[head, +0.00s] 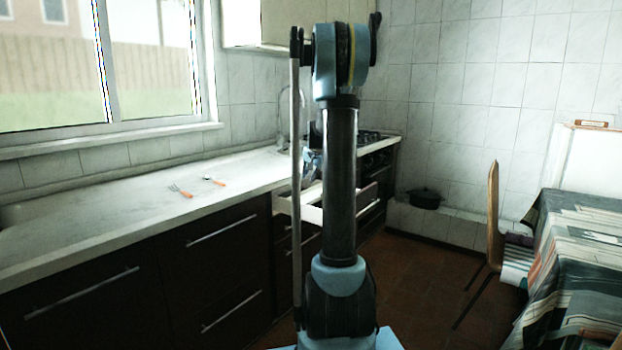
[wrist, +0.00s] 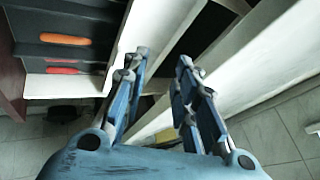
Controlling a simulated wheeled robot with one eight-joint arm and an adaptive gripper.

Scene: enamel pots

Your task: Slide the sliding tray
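The sliding tray seems to be the pulled-out, white-walled unit in the counter front (head: 312,213), partly hidden behind my arm in the head view. In the wrist view its white wall (wrist: 168,28) runs down toward my gripper (wrist: 160,65). Dark compartments with orange-handled pieces (wrist: 66,39) lie left of that wall. My gripper's two blue fingers are spread apart, with the wall passing at the left finger and the gap. I cannot tell whether they touch it. Nothing is seen gripped. In the head view the gripper is mostly hidden behind my arm.
A second white panel (wrist: 255,62) slants along the right in the wrist view, past a dark gap. The pale counter (head: 110,205) holds a fork (head: 180,191) and another orange-handled utensil (head: 214,181). A chair (head: 492,215) and cloth-covered table (head: 575,260) stand right. Floor between is open.

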